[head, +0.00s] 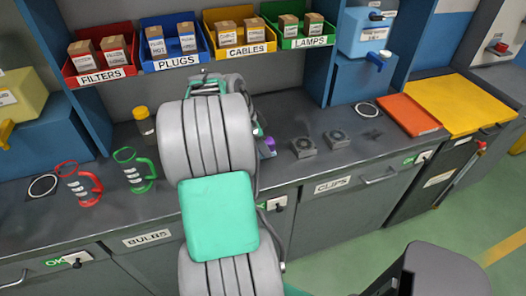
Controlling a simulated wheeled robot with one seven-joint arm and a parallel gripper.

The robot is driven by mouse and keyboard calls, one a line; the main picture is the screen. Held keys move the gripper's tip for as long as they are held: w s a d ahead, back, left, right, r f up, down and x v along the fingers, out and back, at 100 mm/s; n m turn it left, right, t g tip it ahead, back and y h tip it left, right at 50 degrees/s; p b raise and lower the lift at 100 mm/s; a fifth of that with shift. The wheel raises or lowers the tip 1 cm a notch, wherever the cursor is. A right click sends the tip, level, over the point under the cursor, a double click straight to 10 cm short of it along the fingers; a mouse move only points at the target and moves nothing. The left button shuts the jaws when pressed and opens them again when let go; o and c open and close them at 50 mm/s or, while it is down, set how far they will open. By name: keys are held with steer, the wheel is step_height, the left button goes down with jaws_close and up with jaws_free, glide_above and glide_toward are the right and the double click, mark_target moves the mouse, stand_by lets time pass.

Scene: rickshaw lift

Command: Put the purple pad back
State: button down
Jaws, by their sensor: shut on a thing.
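A small purple piece (271,143), which looks like part of the purple pad, shows just right of my arm, low over the grey counter. The rest of it is hidden behind my arm. My gripper (264,149) is mostly hidden there too; only a small grey and teal part shows beside the purple. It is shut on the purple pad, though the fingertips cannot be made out. I cannot tell whether the pad touches the counter.
Two dark square blocks (320,142) sit right of my gripper. Labelled bins (238,36) line the shelf. An orange pad (408,115) and yellow panel (460,102) lie right.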

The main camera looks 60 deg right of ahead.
step_height(320, 180, down, 3)
steer(key=shift+r+p, duration=0.1)
steer(key=shift+p, duration=0.35)
steer(key=shift+f+b, duration=0.35)
steer(key=shift+b, duration=0.05)
steer(key=c, duration=0.9)
jaws_free()
steer(key=shift+r, duration=0.1)
